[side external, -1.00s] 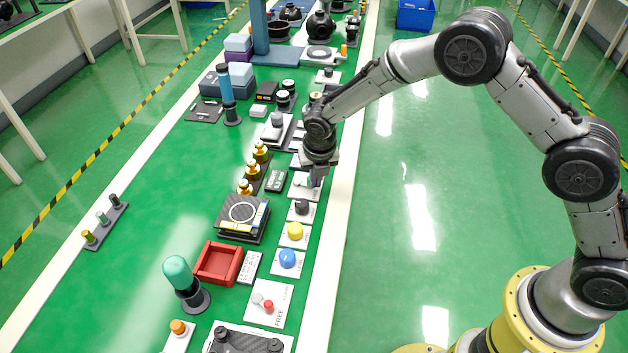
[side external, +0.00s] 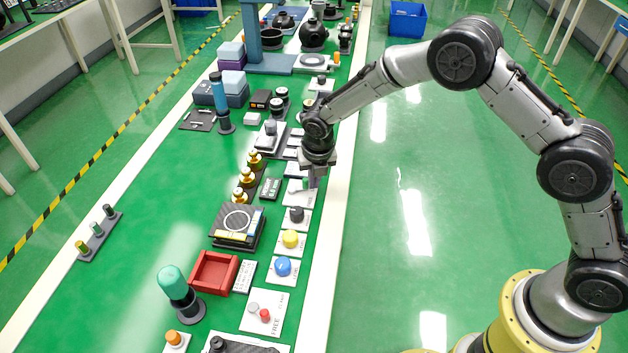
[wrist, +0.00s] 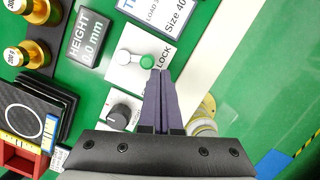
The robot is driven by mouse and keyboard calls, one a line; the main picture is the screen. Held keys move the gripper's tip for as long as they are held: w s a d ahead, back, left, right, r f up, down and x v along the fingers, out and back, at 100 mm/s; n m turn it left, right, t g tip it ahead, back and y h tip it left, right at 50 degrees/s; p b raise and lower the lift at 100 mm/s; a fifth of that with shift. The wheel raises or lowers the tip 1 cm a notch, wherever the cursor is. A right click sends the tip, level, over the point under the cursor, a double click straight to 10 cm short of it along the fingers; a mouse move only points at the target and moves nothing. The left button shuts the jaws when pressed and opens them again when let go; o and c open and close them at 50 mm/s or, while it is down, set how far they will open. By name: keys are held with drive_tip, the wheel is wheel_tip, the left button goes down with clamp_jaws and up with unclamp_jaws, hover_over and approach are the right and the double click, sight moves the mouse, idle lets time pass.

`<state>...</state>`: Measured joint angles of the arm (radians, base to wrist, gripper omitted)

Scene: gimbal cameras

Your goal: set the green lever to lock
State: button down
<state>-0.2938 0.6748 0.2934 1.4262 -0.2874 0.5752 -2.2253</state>
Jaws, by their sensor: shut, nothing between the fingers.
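The green lever sits on a white panel (wrist: 125,78) with the word LOCK printed near the panel's right edge. In the wrist view its green knob (wrist: 147,62) is on the right and its pale round end (wrist: 123,55) on the left. In the side view the lever (side external: 306,184) shows small, just left of my fingers. My gripper (wrist: 160,73) is shut and empty. Its fingertips are right beside the green knob, on the LOCK side, and partly cover the panel by the lettering. I cannot tell whether they touch the knob.
A black dial (wrist: 121,110) is close to the lever panel, with a yellow button (side external: 291,239) and a blue button (side external: 283,266) further along the row. A HEIGHT display (wrist: 88,38) and brass weights (side external: 247,176) stand to the left. Floor is clear beyond the table's white edge (side external: 336,200).

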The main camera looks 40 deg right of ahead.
drive_tip(key=shift+a, duration=0.15)
drive_tip(key=shift+w+a, duration=0.1)
drive_tip(key=shift+a, duration=0.55)
drive_tip(key=d+v, duration=0.1)
drive_tip(key=v, duration=0.9)
drive_tip(key=shift+d, duration=0.15)
